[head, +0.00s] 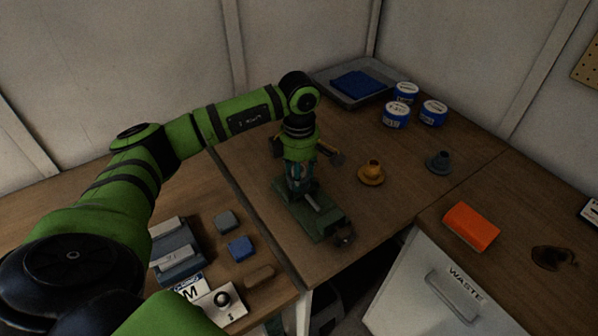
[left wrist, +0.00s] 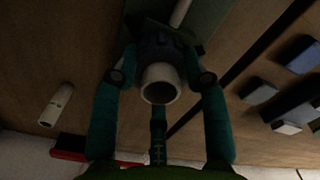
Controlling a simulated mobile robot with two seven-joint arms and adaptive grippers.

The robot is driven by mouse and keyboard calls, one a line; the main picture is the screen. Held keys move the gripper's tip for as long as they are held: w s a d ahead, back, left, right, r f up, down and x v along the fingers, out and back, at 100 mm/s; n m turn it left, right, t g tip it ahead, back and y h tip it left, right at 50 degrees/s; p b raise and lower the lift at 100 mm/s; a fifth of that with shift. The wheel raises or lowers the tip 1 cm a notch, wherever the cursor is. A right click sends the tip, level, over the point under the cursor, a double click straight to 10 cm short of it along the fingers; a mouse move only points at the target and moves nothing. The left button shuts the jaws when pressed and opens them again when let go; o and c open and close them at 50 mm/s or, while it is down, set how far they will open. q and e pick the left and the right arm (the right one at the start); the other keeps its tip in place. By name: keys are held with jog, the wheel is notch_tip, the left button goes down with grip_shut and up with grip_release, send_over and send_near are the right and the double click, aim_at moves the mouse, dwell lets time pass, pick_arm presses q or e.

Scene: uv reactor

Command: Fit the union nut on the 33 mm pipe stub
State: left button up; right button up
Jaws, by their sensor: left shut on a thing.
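My left gripper (head: 299,180) points down over the green vise (head: 318,222) on the middle table. Its teal fingers show on both sides in the left wrist view (left wrist: 162,77), shut on a dark piece, which I take for the union nut (left wrist: 158,50). A white round pipe end with a dark opening, which looks like the pipe stub (left wrist: 160,82), shows between the fingers. The dark piece lies close around or behind it; I cannot tell whether it is seated. In the head view the gripper hides most of this. My right gripper is out of view.
An orange flanged piece (head: 372,173) and a grey-blue one (head: 438,162) stand right of the vise. Several white-and-blue tubs (head: 397,116) and a grey tray (head: 375,97) are behind. Small blocks (head: 241,249) lie left. A pale tube (left wrist: 57,104) lies left in the wrist view.

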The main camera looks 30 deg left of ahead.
pick_arm(q)
jog(key=o, duration=1.1)
jog(key=shift+r, duration=0.1)
notch_tip(320, 180, up, 12)
jog(key=shift+f, duration=0.1)
